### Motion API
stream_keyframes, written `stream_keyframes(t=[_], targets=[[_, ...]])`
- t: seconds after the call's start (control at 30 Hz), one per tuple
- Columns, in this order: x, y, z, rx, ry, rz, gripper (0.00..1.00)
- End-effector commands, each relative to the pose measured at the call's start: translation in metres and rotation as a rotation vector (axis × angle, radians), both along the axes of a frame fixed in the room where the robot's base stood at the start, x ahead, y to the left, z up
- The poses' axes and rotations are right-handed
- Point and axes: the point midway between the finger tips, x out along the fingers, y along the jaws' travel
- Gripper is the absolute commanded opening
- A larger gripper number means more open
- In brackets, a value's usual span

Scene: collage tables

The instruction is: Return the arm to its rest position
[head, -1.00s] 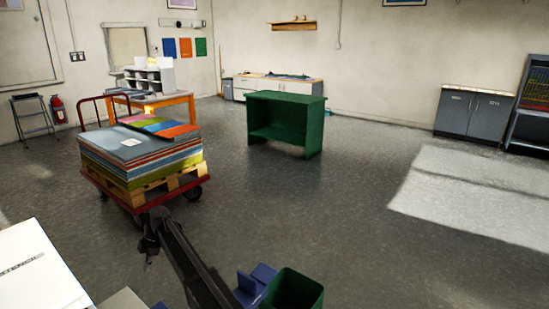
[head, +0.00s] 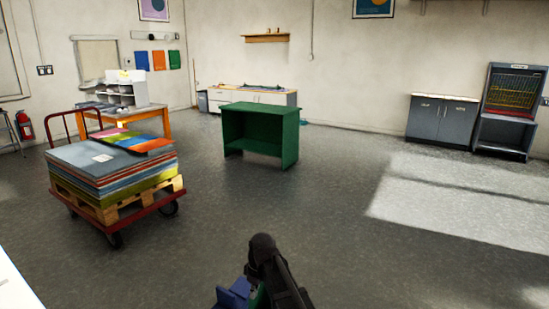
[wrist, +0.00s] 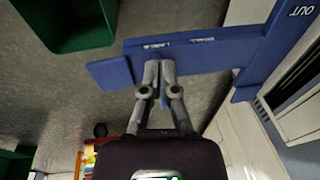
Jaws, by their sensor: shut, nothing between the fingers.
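My arm (head: 272,268) shows at the bottom middle of the head view, folded close to my body. My gripper (wrist: 158,68) shows in the wrist view, with its two fingertips together and nothing between them. Behind the fingertips is a blue labelled tray (wrist: 205,52) with words such as "LARGE" and "OUT" on it. I cannot tell the gap between the fingertips and the tray. The fingertips do not show in the head view.
A blue part (head: 232,293) shows beside my arm. A green bin (wrist: 75,25) is at the wrist view's upper left. A red cart (head: 118,222) with stacked sheets stands left, a green table (head: 262,127) farther back. The floor (head: 330,215) right of centre is clear.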

Motion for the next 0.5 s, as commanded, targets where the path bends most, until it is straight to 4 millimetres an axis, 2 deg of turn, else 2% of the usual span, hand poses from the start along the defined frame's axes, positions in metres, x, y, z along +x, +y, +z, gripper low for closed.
stream_keyframes(t=[0.03,0.2,0.4,0.5], targets=[[-0.014,-0.027,0.000,-0.015,0.004,-0.080,0.00],[-0.043,-0.096,-0.001,-0.064,0.017,-0.345,0.00],[-0.081,-0.164,-0.002,-0.114,0.027,-0.636,0.00],[-0.097,-0.187,-0.002,-0.131,0.030,-0.747,0.00]])
